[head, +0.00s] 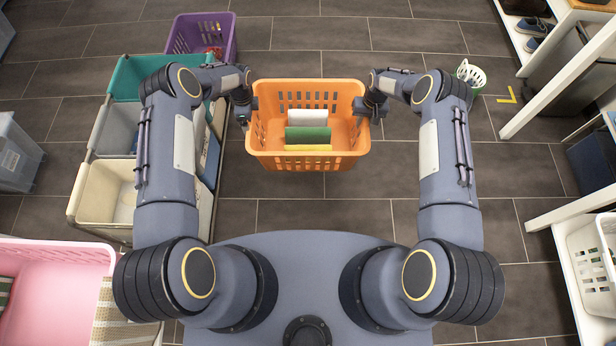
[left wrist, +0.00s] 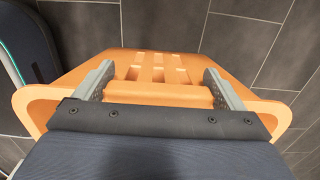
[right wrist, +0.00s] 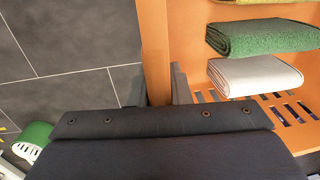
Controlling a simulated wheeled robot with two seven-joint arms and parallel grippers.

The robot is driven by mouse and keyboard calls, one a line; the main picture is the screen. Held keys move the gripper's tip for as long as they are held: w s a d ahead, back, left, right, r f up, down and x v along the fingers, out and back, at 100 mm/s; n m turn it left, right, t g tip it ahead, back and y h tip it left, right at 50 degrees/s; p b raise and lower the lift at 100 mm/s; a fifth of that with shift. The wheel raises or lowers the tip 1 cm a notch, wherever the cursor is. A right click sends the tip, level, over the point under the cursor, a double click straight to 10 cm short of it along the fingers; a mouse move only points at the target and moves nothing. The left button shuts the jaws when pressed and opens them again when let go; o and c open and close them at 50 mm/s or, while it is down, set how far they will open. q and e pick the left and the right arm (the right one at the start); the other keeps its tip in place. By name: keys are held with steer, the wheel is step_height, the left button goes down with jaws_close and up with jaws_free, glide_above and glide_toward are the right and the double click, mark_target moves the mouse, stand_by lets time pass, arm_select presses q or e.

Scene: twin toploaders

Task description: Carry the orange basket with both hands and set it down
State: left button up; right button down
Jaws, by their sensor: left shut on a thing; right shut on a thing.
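The orange basket (head: 308,160) hangs between my two arms in the head view, over the tiled floor. Folded cloths lie inside it: a white one (head: 307,117), a green one (head: 308,135) and a yellow one (head: 308,148). My left gripper (head: 246,112) is shut on the basket's left rim; the left wrist view shows its fingers on the orange wall (left wrist: 160,70). My right gripper (head: 368,108) is shut on the right rim; the right wrist view shows the wall (right wrist: 154,50) between its fingers. The basket looks about level. Its height above the floor is hard to tell.
A row of teal (head: 135,75), grey (head: 117,128) and cream (head: 103,195) bins stands at the left. A purple basket (head: 232,42) is at the back left. A small green-and-white basket (head: 471,74) stands right. White shelving (head: 555,80) lines the right. A pink tub (head: 60,250) is front left.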

arm_select(q)
step_height(320, 180, down, 21)
steer(key=b, duration=1.9)
arm_select(e)
step_height(320, 180, down, 21)
steer(key=shift+w, duration=0.15)
arm_select(q)
steer(key=shift+f+b, duration=0.1)
steer(key=shift+b, duration=0.25)
steer(key=shift+f+b, duration=2.1)
steer(key=shift+f, duration=0.05)
arm_select(e)
steer(key=shift+f, duration=2.15)
arm_select(q)
steer(key=o, duration=1)
steer(key=shift+s+f, duration=0.1)
arm_select(e)
steer(key=c, duration=1.8)
jaws_free()
steer(key=shift+f, duration=0.15)
arm_select(q)
steer(key=shift+o, duration=0.7)
arm_select(e)
steer(key=o, duration=0.5)
steer(key=shift+c, duration=0.2)
